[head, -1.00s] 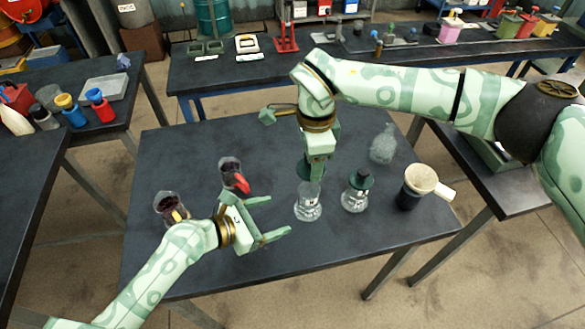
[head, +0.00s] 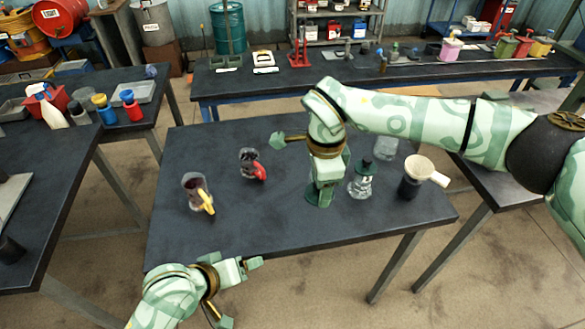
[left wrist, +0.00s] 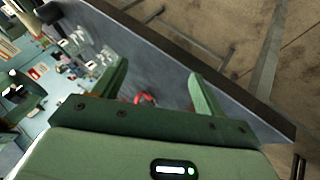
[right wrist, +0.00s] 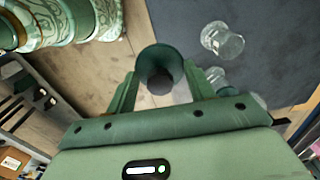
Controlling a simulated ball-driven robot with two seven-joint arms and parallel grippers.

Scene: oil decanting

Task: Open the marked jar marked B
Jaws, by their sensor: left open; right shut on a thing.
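My right gripper (head: 320,187) is shut on a green lid (right wrist: 160,62), which looks like a flared cone with a dark middle. The lid appears clear of any jar. In the right wrist view an uncovered clear glass jar (right wrist: 222,40) stands on the table beside it; in the head view my gripper seems to hide this jar. Another glass jar (head: 361,183) with a dark green lid and a white mark stands just right of my right gripper. I cannot read its letter. My left gripper (head: 240,292) is open and empty beyond the table's front edge.
A dark vessel with a yellow part (head: 198,192) and one with a red part (head: 251,165) stand on the left of the table (head: 270,225). The front middle is clear.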

